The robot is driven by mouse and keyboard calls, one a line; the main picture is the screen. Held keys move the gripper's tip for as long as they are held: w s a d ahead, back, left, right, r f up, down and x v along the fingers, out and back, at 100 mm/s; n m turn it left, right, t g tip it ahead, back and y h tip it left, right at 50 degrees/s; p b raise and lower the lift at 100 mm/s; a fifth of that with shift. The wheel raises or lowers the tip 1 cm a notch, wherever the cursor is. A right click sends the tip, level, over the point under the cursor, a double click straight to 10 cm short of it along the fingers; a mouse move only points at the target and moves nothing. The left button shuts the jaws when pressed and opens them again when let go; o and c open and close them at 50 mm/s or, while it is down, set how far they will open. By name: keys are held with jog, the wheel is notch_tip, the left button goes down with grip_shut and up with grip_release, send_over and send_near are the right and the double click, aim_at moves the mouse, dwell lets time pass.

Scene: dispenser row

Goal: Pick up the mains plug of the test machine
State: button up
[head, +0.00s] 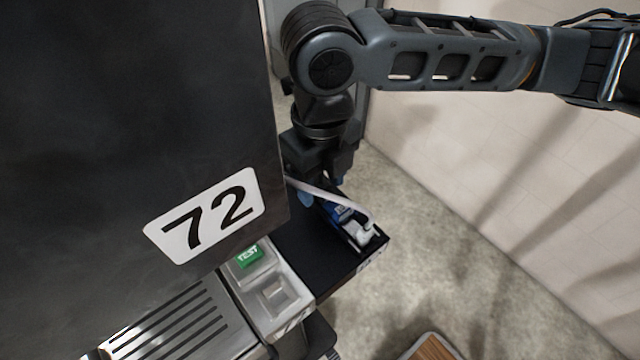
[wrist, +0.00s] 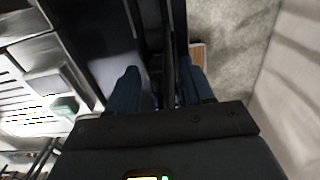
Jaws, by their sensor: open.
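A white mains plug (head: 363,233) lies at the outer corner of a black ledge on the side of the dark machine marked 72 (head: 90,100). A pale cable (head: 330,192) runs from the plug back towards the machine. My gripper (head: 322,206) points down over the ledge, with its blue fingers close to the plug's inner side. In the wrist view the blue fingers (wrist: 162,92) are apart, with a dark bar between them. The plug cannot be made out there, and whether a finger touches it cannot be told.
The black ledge (head: 310,255) has a raised rim along its outer side. A pale wall (head: 530,130) stands to the right, with open floor (head: 450,270) between.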

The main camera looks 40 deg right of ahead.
jog(key=shift+f, duration=0.25)
jog(key=shift+c, duration=0.5)
grip_shut()
